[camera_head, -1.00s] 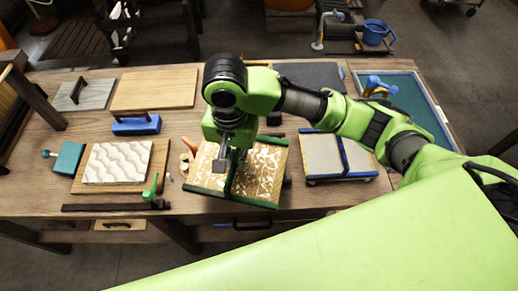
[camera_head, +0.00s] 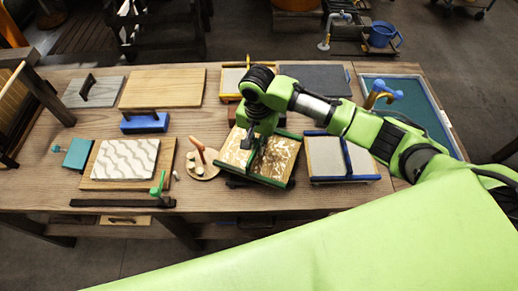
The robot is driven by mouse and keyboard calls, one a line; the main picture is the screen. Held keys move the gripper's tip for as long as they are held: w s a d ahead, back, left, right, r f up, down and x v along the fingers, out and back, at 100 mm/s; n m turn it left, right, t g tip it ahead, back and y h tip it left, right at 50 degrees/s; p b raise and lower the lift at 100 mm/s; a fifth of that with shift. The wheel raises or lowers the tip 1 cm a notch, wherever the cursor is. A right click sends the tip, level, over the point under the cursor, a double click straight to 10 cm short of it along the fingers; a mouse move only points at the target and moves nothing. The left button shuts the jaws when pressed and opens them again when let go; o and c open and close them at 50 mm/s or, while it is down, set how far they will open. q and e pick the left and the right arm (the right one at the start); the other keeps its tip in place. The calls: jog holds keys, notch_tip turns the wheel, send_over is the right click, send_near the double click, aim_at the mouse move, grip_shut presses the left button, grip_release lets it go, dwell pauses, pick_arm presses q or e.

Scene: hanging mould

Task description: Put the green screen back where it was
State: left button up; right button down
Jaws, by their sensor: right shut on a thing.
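The green screen (camera_head: 280,158) has green edges, a green crossbar and a tan and white patterned face. It is at the middle of the table and looks slightly turned, its near edge toward the lower right. My right gripper (camera_head: 249,140) reaches down from above and is shut on the screen's crossbar. The arm hides part of the far edge. Something dark shows under the near left corner; I cannot tell whether the screen touches it or the table. My left gripper is not in view.
A blue-edged screen (camera_head: 325,158) lies close to the right. A yellow-edged screen (camera_head: 230,82) lies behind. A round board with an orange handle (camera_head: 202,163) is close to the left, beside a white wavy block (camera_head: 124,158). A teal tray (camera_head: 405,97) is at far right.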

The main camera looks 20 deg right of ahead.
aim_at(259, 141)
jog(key=shift+w+d+f, duration=0.2)
jog(key=shift+d+f, duration=0.05)
jog(key=shift+f, duration=0.05)
notch_tip(259, 141, down, 2)
jog(key=shift+f+p, duration=0.1)
jog(key=shift+p, duration=0.55)
jog(key=shift+f, duration=0.5)
jog(key=shift+f, duration=0.2)
jog(key=c, duration=2.2)
grip_release()
notch_tip(259, 141, up, 12)
jog(key=shift+r+b, duration=0.25)
jog(key=shift+b, duration=0.95)
